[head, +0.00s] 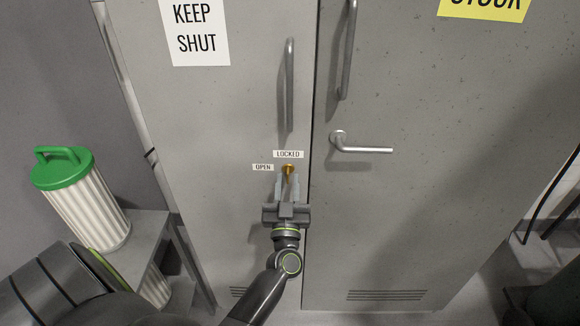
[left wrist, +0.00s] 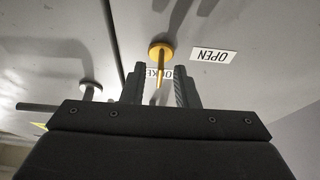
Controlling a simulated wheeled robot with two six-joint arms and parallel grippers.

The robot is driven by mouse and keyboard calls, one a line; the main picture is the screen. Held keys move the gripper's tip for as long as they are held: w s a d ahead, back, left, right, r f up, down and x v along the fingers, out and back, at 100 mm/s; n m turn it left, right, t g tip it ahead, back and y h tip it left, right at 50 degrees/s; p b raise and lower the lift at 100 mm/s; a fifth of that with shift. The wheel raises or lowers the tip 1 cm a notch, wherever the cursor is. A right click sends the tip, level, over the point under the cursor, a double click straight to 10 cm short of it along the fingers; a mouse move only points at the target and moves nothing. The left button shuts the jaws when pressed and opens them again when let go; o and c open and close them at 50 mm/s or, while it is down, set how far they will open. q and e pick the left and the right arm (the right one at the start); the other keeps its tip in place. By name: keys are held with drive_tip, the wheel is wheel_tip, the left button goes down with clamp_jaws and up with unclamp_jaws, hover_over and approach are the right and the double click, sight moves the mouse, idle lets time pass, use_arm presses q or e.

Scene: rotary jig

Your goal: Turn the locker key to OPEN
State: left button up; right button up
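The brass locker key (head: 289,170) sits in its round lock on the left locker door, below the LOCKED label (head: 288,154) and right of the OPEN label (head: 263,167). My left gripper (head: 288,184) is in front of the key, fingers pointing at the door. In the left wrist view the key (left wrist: 160,66) shows as a thin upright yellow bar between the two fingers (left wrist: 158,88), with a gap on each side. The OPEN label (left wrist: 213,55) appears upside down there, and the LOCKED label is mostly hidden behind key and fingers. My right gripper is not in view.
The left door has a long vertical handle (head: 289,85) above the lock. The right door has a lever handle (head: 360,146) close by. A pleated filter with a green lid (head: 62,168) stands on a grey stand at the left. The door face around the lock is clear.

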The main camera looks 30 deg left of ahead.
use_arm(q)
drive_tip(key=shift+w+a+r, duration=0.2)
drive_tip(key=shift+w+r, duration=0.1)
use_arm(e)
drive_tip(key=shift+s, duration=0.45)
use_arm(q)
clamp_jaws()
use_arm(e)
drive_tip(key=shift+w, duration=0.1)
